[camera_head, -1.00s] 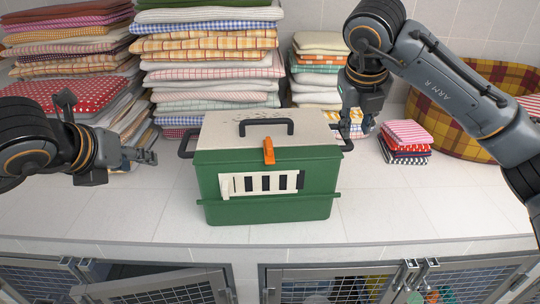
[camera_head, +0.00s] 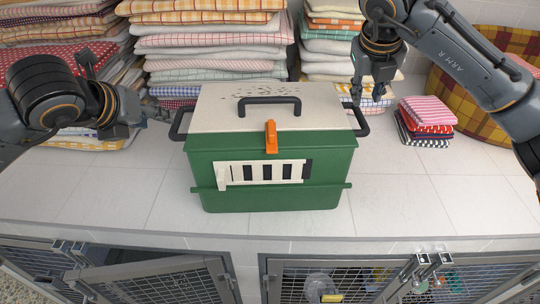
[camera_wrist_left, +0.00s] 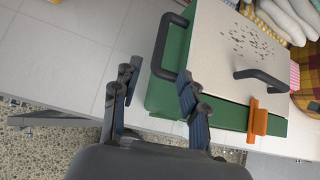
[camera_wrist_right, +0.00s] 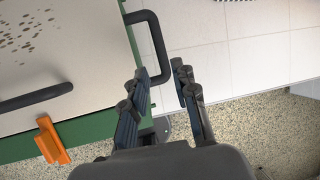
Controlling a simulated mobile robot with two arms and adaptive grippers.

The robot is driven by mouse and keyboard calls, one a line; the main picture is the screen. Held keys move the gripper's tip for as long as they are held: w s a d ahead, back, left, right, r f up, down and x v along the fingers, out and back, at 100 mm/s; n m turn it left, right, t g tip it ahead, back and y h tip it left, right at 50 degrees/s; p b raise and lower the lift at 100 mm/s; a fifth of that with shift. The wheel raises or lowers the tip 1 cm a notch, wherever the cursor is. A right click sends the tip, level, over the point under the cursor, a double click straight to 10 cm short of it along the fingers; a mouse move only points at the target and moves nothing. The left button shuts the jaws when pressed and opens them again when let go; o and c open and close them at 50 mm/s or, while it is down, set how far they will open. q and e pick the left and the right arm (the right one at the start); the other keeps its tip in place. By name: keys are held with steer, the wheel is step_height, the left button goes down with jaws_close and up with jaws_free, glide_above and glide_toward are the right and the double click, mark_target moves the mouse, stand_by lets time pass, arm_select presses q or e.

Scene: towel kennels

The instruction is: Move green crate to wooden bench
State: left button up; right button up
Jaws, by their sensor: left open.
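The green crate (camera_head: 265,182) stands upright on the white tiled counter, with a pale lid (camera_head: 215,105), a black top handle (camera_head: 268,101), an orange latch (camera_head: 271,137) and a slatted front. Its left side handle (camera_head: 176,124) is beside my left gripper (camera_head: 160,112). In the left wrist view my left gripper (camera_wrist_left: 157,75) is open, its fingertips on either side of that handle (camera_wrist_left: 158,50). My right gripper (camera_head: 367,95) is open above the right side handle (camera_head: 362,120); in the right wrist view its fingertips (camera_wrist_right: 160,78) flank the handle's end. Contact is unclear. No wooden bench shows.
Tall stacks of folded towels (camera_head: 210,40) stand behind the crate. A small towel pile (camera_head: 425,122) and a plaid basket (camera_head: 465,90) are at the right. Wire-door kennels (camera_head: 340,280) lie below the counter's front edge; a left door stands ajar.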

mark_target(175, 122)
arm_select(q)
steer(key=x, duration=1.1)
arm_select(e)
steer(key=x, duration=1.1)
arm_select(q)
steer(key=shift+s, duration=0.1)
arm_select(e)
steer(key=shift+s+r, duration=0.1)
arm_select(q)
steer(key=c, duration=0.6)
arm_select(e)
steer(key=c, duration=0.6)
arm_select(q)
jaws_close()
steer(key=shift+r, duration=0.2)
arm_select(e)
steer(key=shift+r, duration=0.15)
